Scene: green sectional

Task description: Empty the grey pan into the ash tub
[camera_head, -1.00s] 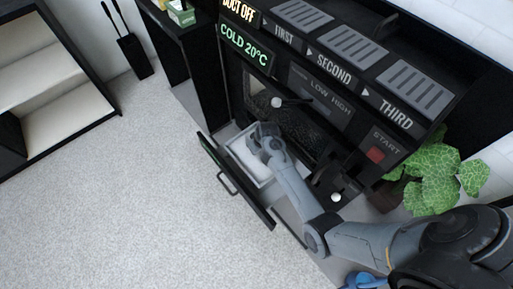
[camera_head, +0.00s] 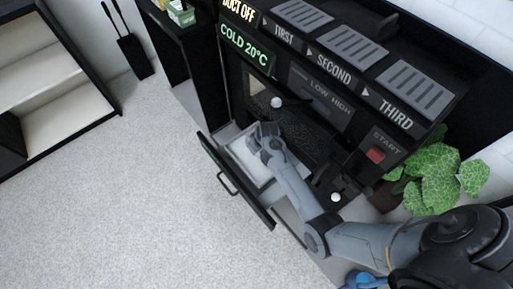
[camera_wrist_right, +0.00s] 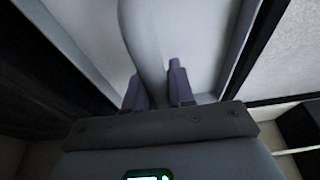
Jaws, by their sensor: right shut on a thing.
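My right gripper (camera_head: 262,136) reaches into the open front of the black stove, at the back end of a pale grey-white tub (camera_head: 242,160), which looks like the ash tub. In the right wrist view the two dark fingers (camera_wrist_right: 156,88) are closed on a smooth grey curved thing (camera_wrist_right: 142,32), which looks like part of the grey pan. Its full outline and any contents are hidden. A pale, straight-edged surface like the tub lies beyond the fingers. The pan cannot be made out separately in the head view. My left gripper is not in view.
The black stove (camera_head: 320,95) has lettered panels and a red start button. Its lower front with a handle (camera_head: 237,180) stands open. A green plant (camera_head: 437,172) is on the right. A blue thing (camera_head: 362,281) is cut off at the bottom. Carpet on the left is clear.

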